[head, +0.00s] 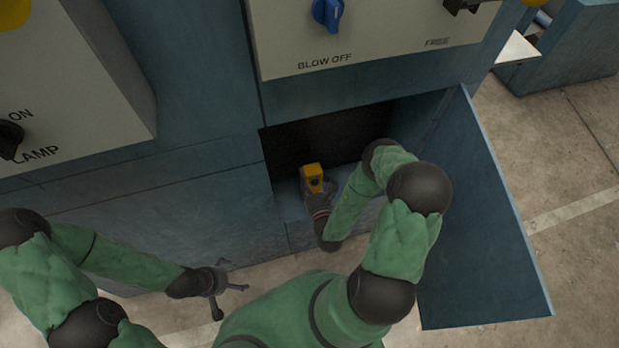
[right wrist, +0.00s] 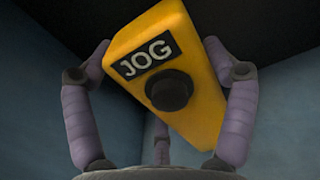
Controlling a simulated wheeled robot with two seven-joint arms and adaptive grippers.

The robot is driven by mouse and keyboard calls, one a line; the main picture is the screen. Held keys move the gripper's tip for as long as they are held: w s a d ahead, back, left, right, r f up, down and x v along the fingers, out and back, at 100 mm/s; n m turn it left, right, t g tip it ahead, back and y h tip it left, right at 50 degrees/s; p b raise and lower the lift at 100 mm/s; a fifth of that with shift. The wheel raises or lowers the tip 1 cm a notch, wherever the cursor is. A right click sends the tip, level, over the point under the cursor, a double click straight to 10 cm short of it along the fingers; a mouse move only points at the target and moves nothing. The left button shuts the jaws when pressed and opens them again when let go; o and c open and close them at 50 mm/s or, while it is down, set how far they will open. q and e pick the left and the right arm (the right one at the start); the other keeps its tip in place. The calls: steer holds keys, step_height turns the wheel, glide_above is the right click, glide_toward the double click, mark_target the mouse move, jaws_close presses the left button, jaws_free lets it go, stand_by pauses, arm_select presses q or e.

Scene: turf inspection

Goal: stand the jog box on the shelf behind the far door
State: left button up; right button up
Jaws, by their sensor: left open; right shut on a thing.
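The jog box (head: 312,172) is a small yellow box in the opening of the blue cabinet. In the right wrist view the jog box (right wrist: 196,62) shows a black JOG label and a black round button, and it looks tilted there. My right gripper (head: 318,190) is shut on it; its fingers (right wrist: 160,95) lie on both sides of the box. The shelf (head: 290,200) is the blue floor of the opening; I cannot tell whether the box touches it. The far door (head: 490,215) stands wide open to the right. My left gripper (head: 228,283) is open and empty, low in front of the cabinet.
The opening is dark inside. A panel marked BLOW OFF (head: 370,30) with a blue knob (head: 327,12) is above it. A panel marked LAMP (head: 70,90) juts out at the left. Concrete floor (head: 570,140) is clear at the right.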

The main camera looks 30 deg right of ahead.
steer(key=shift+f, duration=0.1)
steer(key=o, duration=1.3)
steer(key=shift+s, duration=0.1)
steer(key=shift+v, duration=5.9)
steer(key=shift+a, duration=0.15)
